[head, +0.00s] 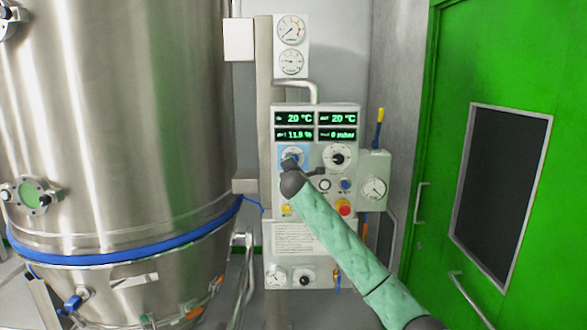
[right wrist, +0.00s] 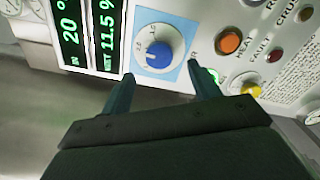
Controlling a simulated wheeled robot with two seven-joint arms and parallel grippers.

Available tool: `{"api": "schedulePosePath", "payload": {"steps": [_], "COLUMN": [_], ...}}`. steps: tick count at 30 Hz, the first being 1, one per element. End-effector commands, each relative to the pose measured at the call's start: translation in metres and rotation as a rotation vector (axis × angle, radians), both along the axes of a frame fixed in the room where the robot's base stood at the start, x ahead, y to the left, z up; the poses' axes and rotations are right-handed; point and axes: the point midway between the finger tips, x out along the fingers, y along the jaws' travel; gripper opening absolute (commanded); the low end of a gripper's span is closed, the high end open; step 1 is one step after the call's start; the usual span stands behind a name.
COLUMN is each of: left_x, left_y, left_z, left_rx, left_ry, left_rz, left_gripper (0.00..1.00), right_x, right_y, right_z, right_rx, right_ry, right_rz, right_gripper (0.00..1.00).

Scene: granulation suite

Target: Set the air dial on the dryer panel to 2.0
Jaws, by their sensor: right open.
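The dryer panel (head: 315,195) is a pale upright box with green readouts. A dial on a light blue plate (head: 283,155) is partly hidden by my right gripper (head: 291,162). In the right wrist view this dial (right wrist: 146,46) has a white scale face and a blue knob (right wrist: 158,54). My right gripper (right wrist: 160,72) is open and empty. Its fingers point at the dial, with tips either side of the knob's lower edge; I cannot tell whether they touch. The scale numbers are too small to read. My left gripper is not in view.
A second dial with a black knob (head: 338,158) sits to the right. An orange button (right wrist: 229,41), a yellow knob (right wrist: 249,90) and a red stop button (head: 344,207) are close by. A large steel vessel (head: 120,120) stands left, a green door (head: 540,60) right.

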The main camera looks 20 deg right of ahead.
Motion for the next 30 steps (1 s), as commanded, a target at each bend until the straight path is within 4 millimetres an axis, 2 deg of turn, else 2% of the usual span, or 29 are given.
{"api": "schedulePosePath", "payload": {"steps": [6, 20, 23, 30], "left_x": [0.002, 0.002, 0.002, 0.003], "left_y": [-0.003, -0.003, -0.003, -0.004], "left_z": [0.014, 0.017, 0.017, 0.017], "left_rx": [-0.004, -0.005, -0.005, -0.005], "left_ry": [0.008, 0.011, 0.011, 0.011], "left_rz": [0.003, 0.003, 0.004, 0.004], "left_gripper": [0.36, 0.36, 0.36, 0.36], "right_x": [-0.016, -0.018, -0.018, -0.017], "right_y": [0.004, 0.005, 0.005, 0.009], "right_z": [-0.001, 0.0, 0.0, -0.004], "right_rx": [0.0, 0.024, 0.109, 0.499], "right_ry": [0.0, -0.006, -0.031, -0.112], "right_rz": [0.0, 0.0, 0.0, 0.017], "right_gripper": [0.61, 0.61, 0.61, 0.61]}}
